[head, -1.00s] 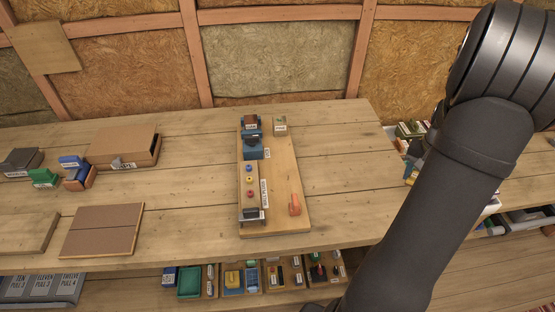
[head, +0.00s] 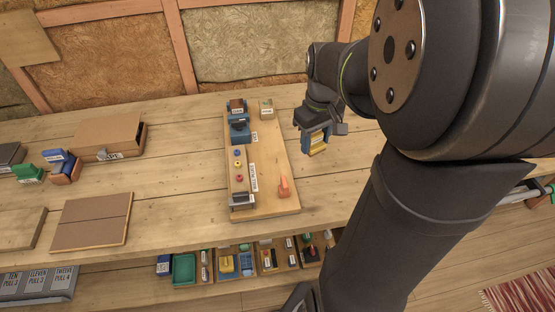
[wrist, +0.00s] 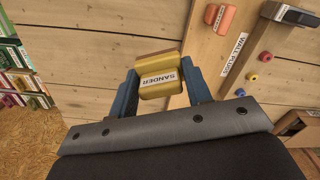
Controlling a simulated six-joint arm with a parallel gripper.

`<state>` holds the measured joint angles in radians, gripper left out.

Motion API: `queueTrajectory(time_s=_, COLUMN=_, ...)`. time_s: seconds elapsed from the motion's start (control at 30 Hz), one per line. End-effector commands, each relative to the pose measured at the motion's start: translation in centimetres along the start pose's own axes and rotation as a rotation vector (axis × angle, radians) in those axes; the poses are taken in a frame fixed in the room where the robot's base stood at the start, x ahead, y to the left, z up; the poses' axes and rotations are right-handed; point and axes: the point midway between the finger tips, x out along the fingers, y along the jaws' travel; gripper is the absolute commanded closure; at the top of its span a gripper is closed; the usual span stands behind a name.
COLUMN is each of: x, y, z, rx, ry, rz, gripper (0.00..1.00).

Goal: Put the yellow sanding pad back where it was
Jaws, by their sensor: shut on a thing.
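The yellow sanding pad (head: 318,148) is between the blue fingers of my gripper (head: 315,138), to the right of the long wooden board in the head view. In the wrist view the pad (wrist: 160,86) has a white label reading SANDER and a reddish-brown layer along one edge. My gripper (wrist: 162,90) is shut on it, with one blue finger at each side. The pad is held over the bench top; its exact height is hard to tell.
The wooden board (head: 273,197) carries a blue tool (head: 240,131), a row of wall plugs (head: 238,165) and an orange piece (head: 284,187). Several small bins, including a green tray (head: 184,269), stand on the shelf below.

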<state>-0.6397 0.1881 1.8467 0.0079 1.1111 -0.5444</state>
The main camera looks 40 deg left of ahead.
Motion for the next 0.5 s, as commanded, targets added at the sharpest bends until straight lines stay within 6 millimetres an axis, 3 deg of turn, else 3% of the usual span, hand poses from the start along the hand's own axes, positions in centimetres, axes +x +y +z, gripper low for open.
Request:
queueTrajectory(time_s=0.3, x=4.5, y=-4.5, z=-5.7, rx=-0.003, ry=-0.003, rz=-0.001, gripper=0.80)
queueTrajectory(time_s=0.5, x=5.8, y=-5.8, z=-7.5, rx=0.002, ry=0.000, rz=0.000, gripper=0.80)
